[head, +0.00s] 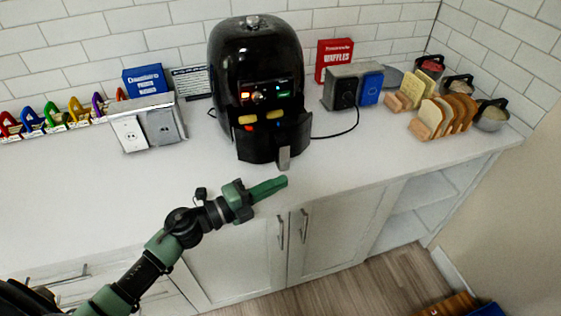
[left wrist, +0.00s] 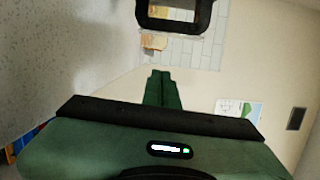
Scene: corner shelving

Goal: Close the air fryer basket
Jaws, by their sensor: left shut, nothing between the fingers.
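The black air fryer (head: 254,70) stands on the white counter against the tiled wall. Its basket (head: 268,142) is pulled out at the front, with yellow and red food pieces showing at the opening. A grey handle (head: 284,158) sticks out from the basket's front. My left gripper (head: 284,181) is green, shut and empty, in front of and just below the handle in the head view, apart from it. In the left wrist view the shut green fingers (left wrist: 163,90) point away from the camera; a black frame-like part shows at the top. My right gripper is not in view.
A toaster (head: 343,90) and a red waffle box (head: 334,58) stand right of the fryer. Bread slices (head: 447,114) and bowls fill the right corner. The front counter is clear.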

